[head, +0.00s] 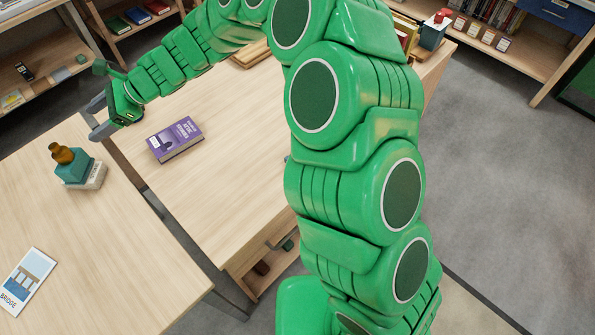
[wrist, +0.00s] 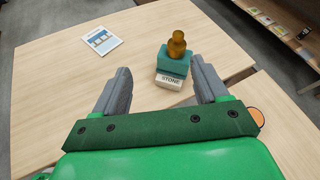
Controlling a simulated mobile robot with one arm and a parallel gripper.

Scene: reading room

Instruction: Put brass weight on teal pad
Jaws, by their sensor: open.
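The brass weight (head: 62,153) is a brown-gold, knob-topped piece on the left table. It stands upright on the teal pad (head: 73,170), a thick teal block, in both views. The pad lies on a white book (head: 92,178) whose spine reads "STONE" in the wrist view. My gripper (head: 95,120) is open and empty, above the gap between the two tables. In the wrist view, the weight (wrist: 177,42) and pad (wrist: 173,64) show beyond my open fingers (wrist: 160,66), apart from them and nearer the right finger.
A "BRIDGE" card or booklet (head: 27,281) lies on the left table (head: 110,255). A purple book (head: 175,139) lies on the other table (head: 225,170). A narrow gap separates the tables. Shelves stand behind. Bare tabletop surrounds the stack.

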